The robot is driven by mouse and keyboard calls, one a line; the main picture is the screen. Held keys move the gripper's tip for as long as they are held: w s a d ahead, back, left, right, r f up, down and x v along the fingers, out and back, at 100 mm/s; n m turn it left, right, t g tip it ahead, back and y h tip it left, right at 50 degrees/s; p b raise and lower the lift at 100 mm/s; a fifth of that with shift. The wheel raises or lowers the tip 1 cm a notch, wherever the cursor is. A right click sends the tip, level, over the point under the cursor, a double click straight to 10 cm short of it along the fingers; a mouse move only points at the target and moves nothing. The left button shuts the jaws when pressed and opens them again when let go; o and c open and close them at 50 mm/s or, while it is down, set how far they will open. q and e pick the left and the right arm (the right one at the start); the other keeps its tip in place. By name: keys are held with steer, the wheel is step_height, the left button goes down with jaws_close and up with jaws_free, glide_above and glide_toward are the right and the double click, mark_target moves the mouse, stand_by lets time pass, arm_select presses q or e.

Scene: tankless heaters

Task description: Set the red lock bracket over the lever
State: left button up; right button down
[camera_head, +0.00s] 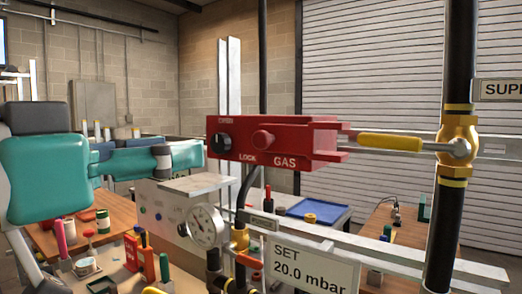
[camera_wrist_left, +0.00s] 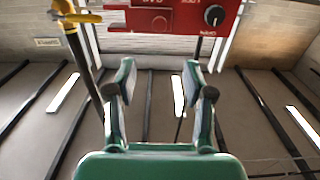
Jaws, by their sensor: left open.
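The red lock bracket (camera_head: 275,140), marked LOCK and GAS with a dark knob at its left end, is level in front of the pale upright rails. The lever (camera_head: 392,142) has a yellow grip and runs left from the brass valve (camera_head: 458,146). The bracket's right end is at the lever's left end; I cannot tell whether it encloses it. My left gripper (camera_head: 198,154) is open, just left of the bracket. In the left wrist view its fingers (camera_wrist_left: 157,78) are apart and empty, with the bracket (camera_wrist_left: 178,22) beyond them at the top. My right gripper is not seen.
A dial gauge (camera_head: 205,226) and a SET 20.0 mbar sign (camera_head: 310,268) are below the bracket. A black vertical pipe (camera_head: 443,235) stands at the right. A wooden bench (camera_head: 118,212) with tools and a blue tray (camera_head: 318,210) lie behind.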

mark_target(259, 139)
arm_select(q)
steer(key=p+x, duration=0.3)
steer(key=x, duration=1.3)
steer(key=shift+w+d, duration=0.15)
steer(key=shift+w, duration=0.15)
steer(key=shift+f, duration=0.1)
jaws_close()
